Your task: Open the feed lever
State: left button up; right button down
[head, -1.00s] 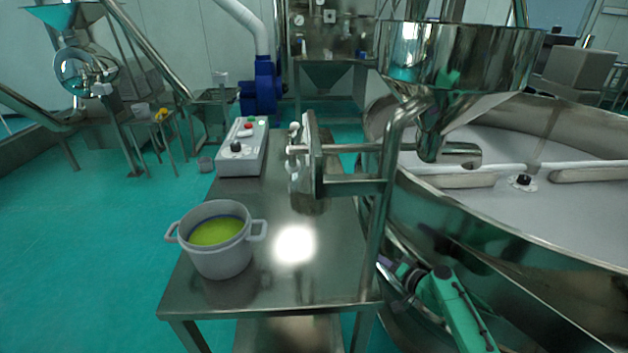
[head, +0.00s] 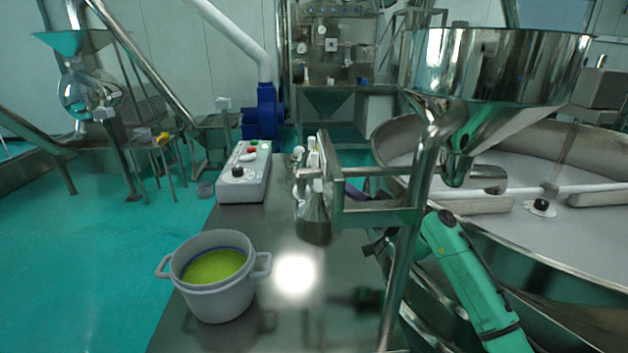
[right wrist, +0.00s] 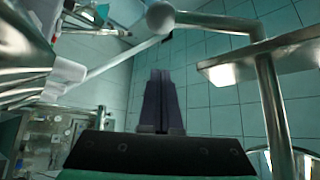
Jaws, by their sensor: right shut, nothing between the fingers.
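A pale ball-ended lever (head: 298,153) stands beside the metal bracket at the table's far right, left of the hopper (head: 495,80). Which fitting there is the feed lever is hard to tell. In the right wrist view a round grey knob (right wrist: 160,17) on a curved rod lies beyond my fingertips, apart from them in the picture. My right gripper (right wrist: 160,72) has its dark fingers together and empty. In the head view its purplish fingers (head: 354,191) show partly behind the bracket, with the green arm below right. My left gripper is not in view.
A grey pot (head: 217,299) with yellow-green contents stands on the steel table (head: 285,325). A control box (head: 245,185) sits behind it. The metal bracket (head: 375,218) and hopper post are close to my right arm. The large round sieve (head: 590,255) fills the right.

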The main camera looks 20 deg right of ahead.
jog(key=a+p, duration=0.2)
jog(key=a, duration=0.1)
jog(key=w+a+f+p, duration=0.1)
jog(key=a, duration=0.1)
dwell(0.3)
jog(key=s+f+m+h, duration=0.1)
jog(key=s+m, duration=0.1)
jog(key=s+a+f+m+h+p, duration=0.1)
jog(key=shift+s+f+m+h, duration=0.35)
jog(key=shift+f+m+h, duration=0.05)
